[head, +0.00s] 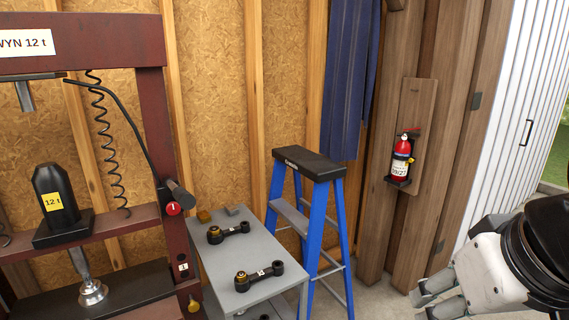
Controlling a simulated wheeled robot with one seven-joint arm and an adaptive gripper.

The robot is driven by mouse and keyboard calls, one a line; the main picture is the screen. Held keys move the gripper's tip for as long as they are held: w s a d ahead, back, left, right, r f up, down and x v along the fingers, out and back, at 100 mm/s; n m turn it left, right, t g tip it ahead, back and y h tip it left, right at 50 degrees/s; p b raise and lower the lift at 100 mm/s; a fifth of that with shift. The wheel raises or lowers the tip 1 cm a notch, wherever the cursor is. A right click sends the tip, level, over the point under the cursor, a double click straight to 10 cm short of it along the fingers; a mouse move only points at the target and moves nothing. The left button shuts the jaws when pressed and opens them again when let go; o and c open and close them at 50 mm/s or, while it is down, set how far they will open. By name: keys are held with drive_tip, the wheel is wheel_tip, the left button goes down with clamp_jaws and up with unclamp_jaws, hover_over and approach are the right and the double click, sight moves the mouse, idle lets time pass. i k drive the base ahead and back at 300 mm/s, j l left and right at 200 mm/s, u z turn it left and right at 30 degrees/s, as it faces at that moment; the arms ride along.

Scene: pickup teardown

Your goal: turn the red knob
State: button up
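The red knob (173,208) is small and round with a white mark on its face. It sits on the right-hand post of the dark red press frame (158,120), left of the picture's middle, below a black lever with a dark grip. My gripper (424,299) shows at the lower right on the end of my white and black arm. It is far to the right of the knob and touches nothing that I can see. Its fingers are small and partly cut off by the bottom edge, so I cannot tell whether they are open.
A grey cart (245,262) with link arms stands right of the press. A blue stepladder (314,215) stands behind it, between the knob and my arm. A red fire extinguisher (401,160) hangs on a wooden post. A black bottle jack (58,200) stands in the press.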

sight(172, 209)
drive_tip(key=u, duration=1.1)
